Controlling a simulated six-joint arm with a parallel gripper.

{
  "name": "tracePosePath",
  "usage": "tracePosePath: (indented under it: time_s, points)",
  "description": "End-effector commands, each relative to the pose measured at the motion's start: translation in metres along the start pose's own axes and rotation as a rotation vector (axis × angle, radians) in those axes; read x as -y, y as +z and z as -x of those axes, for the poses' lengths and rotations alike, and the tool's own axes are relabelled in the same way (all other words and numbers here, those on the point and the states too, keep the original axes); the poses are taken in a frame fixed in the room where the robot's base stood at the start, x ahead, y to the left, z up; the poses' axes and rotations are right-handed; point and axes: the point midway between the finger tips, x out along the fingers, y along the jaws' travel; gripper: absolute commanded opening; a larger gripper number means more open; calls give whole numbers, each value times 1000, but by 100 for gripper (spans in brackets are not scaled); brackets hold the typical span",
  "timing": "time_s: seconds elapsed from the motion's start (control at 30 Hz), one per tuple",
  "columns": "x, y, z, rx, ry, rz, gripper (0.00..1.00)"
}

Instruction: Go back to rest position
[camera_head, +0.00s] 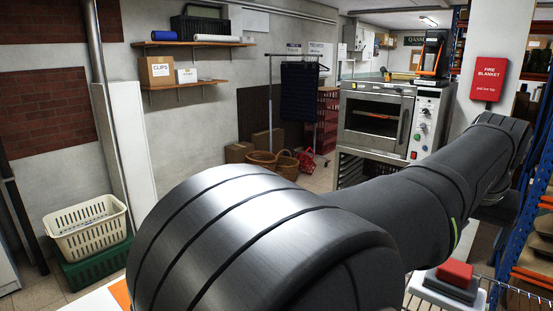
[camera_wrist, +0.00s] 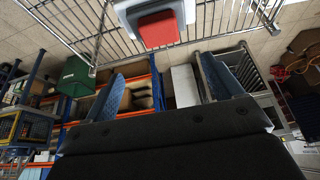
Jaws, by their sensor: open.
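My gripper (camera_wrist: 163,78) is seen in the wrist view, with its two blue-padded fingers spread wide apart and nothing between them. Behind the fingers in that view are orange-and-blue shelving and tiled floor. In the head view my dark arm fills the foreground and reaches to the right. My gripper does not show in the head view.
A red block (camera_head: 455,273) sits on a grey piece on a wire rack at the lower right; it also shows in the wrist view (camera_wrist: 158,28). Blue-and-orange shelving (camera_head: 525,225) stands close on the right. An oven (camera_head: 375,118) stands behind my arm. A cream basket (camera_head: 87,228) is at left.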

Motion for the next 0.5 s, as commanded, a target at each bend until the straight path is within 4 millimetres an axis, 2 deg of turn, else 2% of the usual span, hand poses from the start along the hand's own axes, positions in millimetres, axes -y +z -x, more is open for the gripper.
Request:
tracePosePath:
  time_s: [0.03, 0.5]
  points:
    - [0, 2, -17, 12, -3, 0, 84]
    - [0, 2, -113, 10, -2, 0, 84]
